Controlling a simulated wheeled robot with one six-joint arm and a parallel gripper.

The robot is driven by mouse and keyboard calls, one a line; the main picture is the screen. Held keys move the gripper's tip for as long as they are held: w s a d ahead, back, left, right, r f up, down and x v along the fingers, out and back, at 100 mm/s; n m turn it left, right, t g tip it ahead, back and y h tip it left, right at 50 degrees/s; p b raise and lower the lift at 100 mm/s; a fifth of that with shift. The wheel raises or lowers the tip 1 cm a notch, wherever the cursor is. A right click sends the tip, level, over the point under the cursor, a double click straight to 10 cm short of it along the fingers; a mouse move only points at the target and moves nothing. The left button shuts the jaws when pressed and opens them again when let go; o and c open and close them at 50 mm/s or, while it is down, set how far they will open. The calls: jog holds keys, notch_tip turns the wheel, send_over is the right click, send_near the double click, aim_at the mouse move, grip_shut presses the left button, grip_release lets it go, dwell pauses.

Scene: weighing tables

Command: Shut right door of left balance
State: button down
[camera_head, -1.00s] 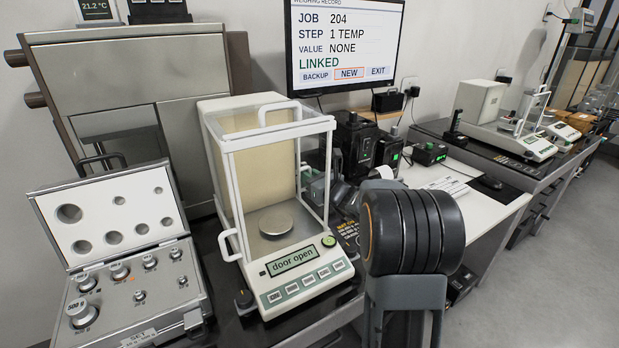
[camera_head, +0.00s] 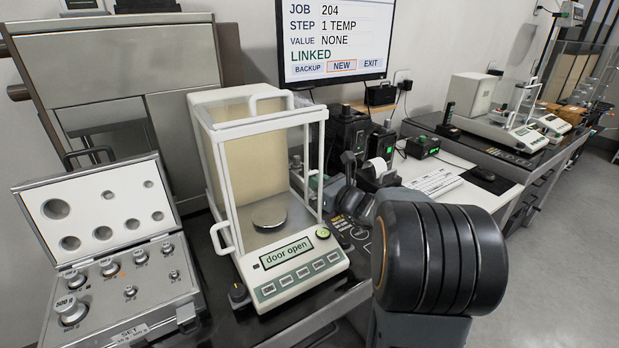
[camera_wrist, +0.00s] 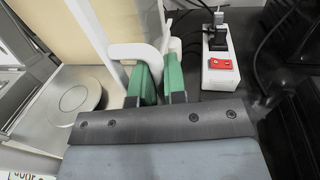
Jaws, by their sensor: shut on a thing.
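The left balance (camera_head: 291,284) stands on the dark bench with a glass draft shield in a white frame. Its display reads "door open". A round pan (camera_head: 270,213) inside is empty; the pan also shows in the wrist view (camera_wrist: 77,99). In the wrist view my gripper (camera_wrist: 160,80) has its green fingers shut on the white right door handle (camera_wrist: 128,51), beside the chamber. In the head view my arm covers much of the area right of the balance, and the handle cannot be made out. How far the door stands open is unclear.
An open weight case (camera_head: 115,290) with several weights stands left of the balance. A printer (camera_head: 378,172) and dark devices stand to its right. A white power strip (camera_wrist: 218,72) with plugs lies near my fingers. A second balance (camera_head: 505,130) is farther right.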

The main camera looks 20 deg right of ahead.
jog(key=c, duration=1.5)
grip_release()
jog(key=shift+o, duration=0.2)
jog(key=shift+s, duration=0.1)
jog(key=p+v, duration=0.1)
jog(key=v, duration=1.2)
jog(key=shift+s, duration=0.3)
jog(key=shift+o, duration=0.4)
